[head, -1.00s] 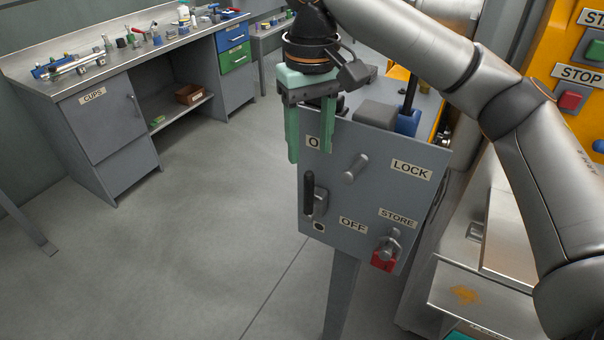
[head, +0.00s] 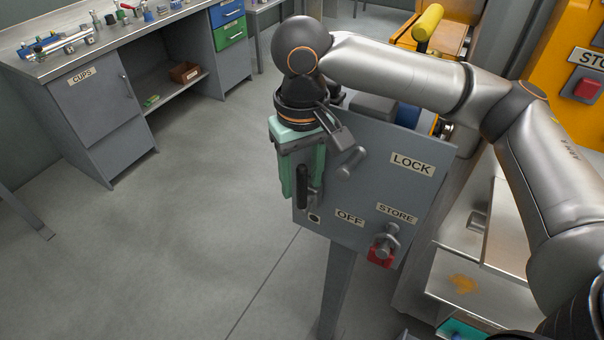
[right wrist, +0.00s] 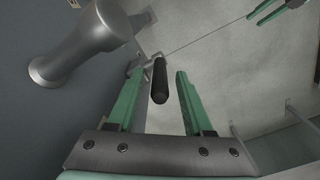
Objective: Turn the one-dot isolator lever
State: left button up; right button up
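The isolator lever (head: 302,187) is a black handle on the lower left of the grey panel (head: 355,190), above a white plate with one black dot (head: 314,218). The handle points up in the head view. My right gripper (head: 303,198) is over it from above with green fingers spread. In the right wrist view the black handle (right wrist: 160,82) lies between the fingers of my right gripper (right wrist: 160,74), with gaps on both sides. Green fingers of my left gripper (right wrist: 270,10) show at the top right of that view, partly cut off.
A grey peg (head: 350,161) sticks out of the panel right of the gripper. A red padlock (head: 380,257) hangs below the STORE label (head: 397,213). Floor left of the panel is clear.

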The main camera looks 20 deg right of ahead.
grip_shut()
dwell(1.2)
